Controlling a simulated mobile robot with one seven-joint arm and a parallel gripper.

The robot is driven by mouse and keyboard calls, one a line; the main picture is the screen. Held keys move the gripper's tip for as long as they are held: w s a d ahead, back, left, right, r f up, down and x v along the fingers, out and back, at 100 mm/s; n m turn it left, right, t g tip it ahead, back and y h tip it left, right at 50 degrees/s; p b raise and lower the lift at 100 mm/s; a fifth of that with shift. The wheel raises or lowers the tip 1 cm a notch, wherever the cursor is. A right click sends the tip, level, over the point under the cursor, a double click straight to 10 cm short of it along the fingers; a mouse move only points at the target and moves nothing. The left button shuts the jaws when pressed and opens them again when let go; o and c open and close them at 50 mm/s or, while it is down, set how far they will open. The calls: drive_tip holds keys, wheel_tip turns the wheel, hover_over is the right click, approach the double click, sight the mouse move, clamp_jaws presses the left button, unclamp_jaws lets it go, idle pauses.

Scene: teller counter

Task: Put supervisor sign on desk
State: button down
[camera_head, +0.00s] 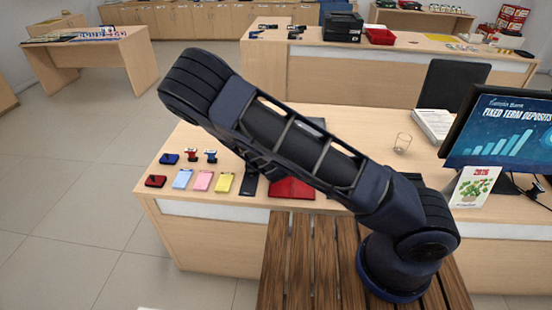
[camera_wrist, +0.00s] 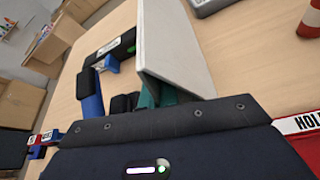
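A pale, wedge-shaped folded panel (camera_wrist: 178,45), which looks like a table sign, stands large in the wrist view, just beyond my gripper (camera_wrist: 135,102). No lettering shows on the side facing me, so I cannot confirm it is the supervisor sign. Teal and dark parts lie close against its lower edge, and their contact with it is unclear. The fingertips are mostly hidden by the dark housing in front. The desk (camera_head: 225,140) fills the middle of the head view; there my arm hides the gripper, and I cannot pick out the sign.
Small stamps (camera_head: 190,155), coloured pads (camera_head: 203,181) and a red folder (camera_head: 292,189) lie on the desk's left half. Another counter (camera_head: 400,60) is behind.

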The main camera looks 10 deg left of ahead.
drive_tip(key=shift+f, duration=1.75)
drive_tip(key=shift+f, duration=0.15)
drive_tip(key=c, duration=1.7)
unclamp_jaws()
drive_tip(key=shift+s+r, duration=0.2)
drive_tip(key=v, duration=1.1)
drive_tip(key=shift+s, duration=0.3)
drive_tip(key=shift+d, duration=0.1)
